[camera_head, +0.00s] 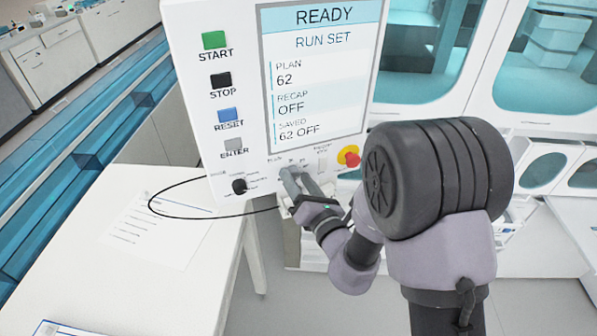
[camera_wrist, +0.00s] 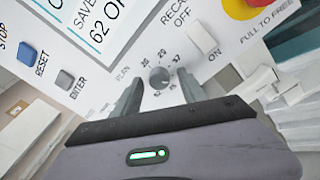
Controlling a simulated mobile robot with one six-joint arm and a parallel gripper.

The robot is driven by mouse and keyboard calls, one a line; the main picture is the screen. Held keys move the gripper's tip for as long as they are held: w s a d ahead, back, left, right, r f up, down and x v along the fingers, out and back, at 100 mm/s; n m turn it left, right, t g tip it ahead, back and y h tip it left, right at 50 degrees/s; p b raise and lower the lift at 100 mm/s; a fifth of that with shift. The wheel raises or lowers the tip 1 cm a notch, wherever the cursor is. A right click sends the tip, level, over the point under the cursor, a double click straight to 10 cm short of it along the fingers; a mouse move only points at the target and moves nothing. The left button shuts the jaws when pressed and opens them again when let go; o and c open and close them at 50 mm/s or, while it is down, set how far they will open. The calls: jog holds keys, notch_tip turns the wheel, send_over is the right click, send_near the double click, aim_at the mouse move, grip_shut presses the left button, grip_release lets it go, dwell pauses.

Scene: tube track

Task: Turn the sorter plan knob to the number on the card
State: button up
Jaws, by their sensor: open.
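The grey plan knob (camera_wrist: 159,77) sits on the white sorter panel, with small numbers around it. Its pointer direction is too small to tell. My gripper (camera_wrist: 161,86) is open, one finger on each side of the knob; I cannot tell whether they touch it. In the head view my gripper (camera_head: 299,176) is at the lower panel and hides the knob. The screen (camera_head: 320,75) reads READY, RUN SET, PLAN 62, RECAP OFF, SAVED 62 OFF. A printed sheet (camera_head: 160,228) lies on the white table, its text unreadable; I cannot tell if it is the card.
The recap switch (camera_wrist: 202,38) and a red stop button on yellow (camera_head: 349,156) are right of the knob. START, STOP, RESET and ENTER buttons line the panel's left. A black knob (camera_head: 239,186) with a black cable is lower left. Another sheet (camera_head: 62,328) lies at the bottom left.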

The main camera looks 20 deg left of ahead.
jog(key=shift+s, duration=0.15)
grip_shut()
jog(key=shift+r, duration=0.1)
jog(key=m+p, duration=0.2)
jog(key=shift+r+m, duration=0.1)
jog(key=shift+m, duration=0.3)
jog(key=m+p, duration=0.4)
jog(key=m, duration=0.2)
jog(key=shift+t, duration=0.3)
